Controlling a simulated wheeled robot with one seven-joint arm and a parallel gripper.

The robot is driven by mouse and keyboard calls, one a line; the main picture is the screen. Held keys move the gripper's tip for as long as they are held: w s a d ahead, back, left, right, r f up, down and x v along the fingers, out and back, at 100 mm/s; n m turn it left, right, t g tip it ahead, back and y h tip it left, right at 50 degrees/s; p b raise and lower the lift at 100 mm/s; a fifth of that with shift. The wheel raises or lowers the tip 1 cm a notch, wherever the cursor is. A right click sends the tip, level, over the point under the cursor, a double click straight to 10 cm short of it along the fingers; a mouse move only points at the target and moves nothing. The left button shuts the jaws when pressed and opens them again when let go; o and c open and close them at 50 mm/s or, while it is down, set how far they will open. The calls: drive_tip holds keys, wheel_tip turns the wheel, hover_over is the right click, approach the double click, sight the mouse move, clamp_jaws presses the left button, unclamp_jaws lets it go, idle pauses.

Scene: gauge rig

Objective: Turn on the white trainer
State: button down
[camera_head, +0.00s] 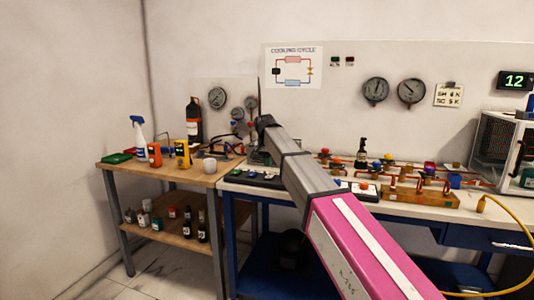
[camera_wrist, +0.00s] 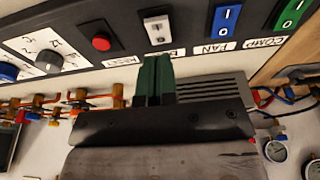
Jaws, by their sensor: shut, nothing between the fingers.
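A dark control panel (camera_wrist: 120,50) fills the top of the wrist view. It carries a white rocker switch (camera_wrist: 157,29), a red round button (camera_wrist: 101,42), a blue FAN switch (camera_wrist: 225,19) and a green COMP switch (camera_wrist: 290,14). My gripper (camera_wrist: 156,57) is shut and empty, its green fingers side by side just below the white switch in the picture. Contact cannot be told. The label under the white switch is partly hidden by the fingers. In the head view, the white-topped trainer bench (camera_head: 420,212) stands at the right, with the small panel (camera_head: 255,178) at its left end.
Pipes with coloured valves (camera_head: 385,163) run along the bench. A wooden table (camera_head: 180,175) at the left holds a spray bottle (camera_head: 138,133), a dark cylinder (camera_head: 194,122) and meters. Gauges (camera_head: 376,90) hang on the wall. A yellow hose (camera_head: 515,215) hangs at the right.

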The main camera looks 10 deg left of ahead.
sight(268, 177)
drive_tip(key=shift+s+f, duration=0.15)
drive_tip(key=shift+f, duration=2.2)
drive_tip(key=shift+f, duration=0.1)
drive_tip(key=shift+s+f, duration=0.15)
drive_tip(key=shift+f, duration=0.1)
drive_tip(key=shift+r, duration=0.2)
drive_tip(key=shift+r, duration=0.7)
drive_tip(key=shift+r, duration=0.1)
